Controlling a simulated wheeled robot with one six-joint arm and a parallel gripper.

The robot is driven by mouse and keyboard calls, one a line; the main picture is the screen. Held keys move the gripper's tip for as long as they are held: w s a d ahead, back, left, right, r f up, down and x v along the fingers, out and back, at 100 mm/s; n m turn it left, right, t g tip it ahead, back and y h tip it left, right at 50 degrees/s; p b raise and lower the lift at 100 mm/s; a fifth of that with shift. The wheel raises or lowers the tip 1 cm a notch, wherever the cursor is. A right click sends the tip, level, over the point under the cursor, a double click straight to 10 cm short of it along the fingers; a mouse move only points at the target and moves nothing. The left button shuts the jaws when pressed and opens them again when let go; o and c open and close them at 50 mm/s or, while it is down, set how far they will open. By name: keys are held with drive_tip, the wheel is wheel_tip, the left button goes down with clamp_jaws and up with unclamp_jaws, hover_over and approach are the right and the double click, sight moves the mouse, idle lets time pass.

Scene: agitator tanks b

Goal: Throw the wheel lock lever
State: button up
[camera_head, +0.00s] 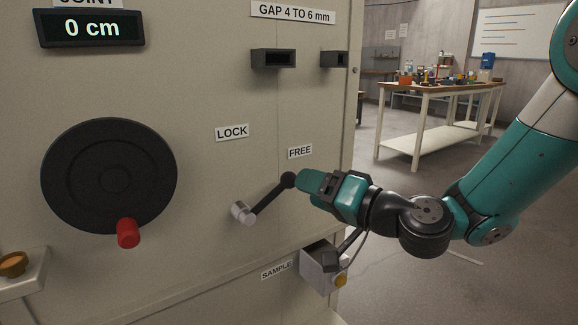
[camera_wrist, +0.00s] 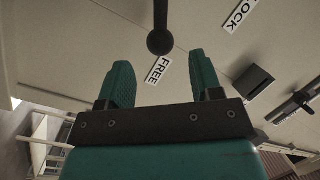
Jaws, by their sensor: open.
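The wheel lock lever (camera_head: 268,197) is a black rod on a pale pivot hub (camera_head: 242,212) on the beige panel. It slants up and right, its black ball knob (camera_head: 289,180) just below the FREE label (camera_head: 300,151). The LOCK label (camera_head: 232,132) is up and left of it. My gripper (camera_head: 305,183) is open, at the right of the knob. In the wrist view the knob (camera_wrist: 160,42) appears centred between the two fingertips and slightly beyond them; I cannot tell whether they touch it. The black handwheel (camera_head: 108,175) with a red handle (camera_head: 128,233) is at left.
A grey SAMPLE box (camera_head: 320,268) with a black lever juts out below my gripper. Two black brackets (camera_head: 273,58) sit above. A display (camera_head: 91,28) reads 0 cm. A workbench (camera_head: 440,92) stands behind at right, with open floor between.

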sight(289, 180)
drive_tip(key=p+x, duration=0.1)
drive_tip(key=x, duration=0.5)
clamp_jaws()
drive_tip(key=shift+r+p, duration=0.1)
drive_tip(key=shift+p, duration=0.2)
